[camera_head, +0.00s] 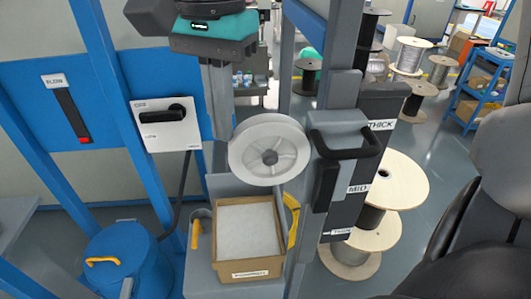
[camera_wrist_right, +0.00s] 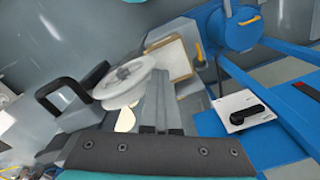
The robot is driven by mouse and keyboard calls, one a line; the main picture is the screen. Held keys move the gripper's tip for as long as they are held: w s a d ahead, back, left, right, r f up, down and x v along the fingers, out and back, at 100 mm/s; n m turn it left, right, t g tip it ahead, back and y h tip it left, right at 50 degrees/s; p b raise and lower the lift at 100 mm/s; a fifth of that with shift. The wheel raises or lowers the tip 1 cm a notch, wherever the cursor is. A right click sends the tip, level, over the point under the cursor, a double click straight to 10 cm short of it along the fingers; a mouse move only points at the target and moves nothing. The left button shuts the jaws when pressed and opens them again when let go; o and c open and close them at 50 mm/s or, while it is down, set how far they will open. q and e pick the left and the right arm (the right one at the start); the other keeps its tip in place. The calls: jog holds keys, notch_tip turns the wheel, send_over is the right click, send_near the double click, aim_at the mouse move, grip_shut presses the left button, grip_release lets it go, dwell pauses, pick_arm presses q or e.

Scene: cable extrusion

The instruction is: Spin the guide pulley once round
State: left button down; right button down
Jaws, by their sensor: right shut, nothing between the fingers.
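The guide pulley (camera_head: 270,149) is a pale grey-white wheel with a round dark hub, near the middle of the head view. It also shows in the right wrist view (camera_wrist_right: 124,82), seen at a slant. My right gripper (camera_head: 220,135) hangs from the top of the head view, with its teal and dark body above and grey fingers pointing down. The fingers are shut and empty beside the pulley's left rim. In the right wrist view the closed fingertips (camera_wrist_right: 162,75) overlap the pulley's edge; I cannot tell whether they touch it. My left gripper is not in view.
A cardboard box (camera_head: 248,274) stands below the pulley. A switch panel (camera_head: 166,123) and blue frame are left. A blue drum (camera_head: 130,262) stands lower left; wooden spools stand behind.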

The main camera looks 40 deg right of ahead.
jog(key=f+b, duration=0.1)
jog(key=w+a+f+b, duration=0.1)
jog(key=f, duration=0.1)
jog(key=a+f+b, duration=0.1)
jog(key=shift+w+a+f, duration=0.2)
jog(key=shift+w+f, duration=0.05)
jog(key=shift+f, duration=0.15)
dwell(0.9)
notch_tip(320, 180, up, 8)
jog(key=p, duration=0.5)
jog(key=shift+p, duration=0.35)
jog(key=shift+f, duration=0.1)
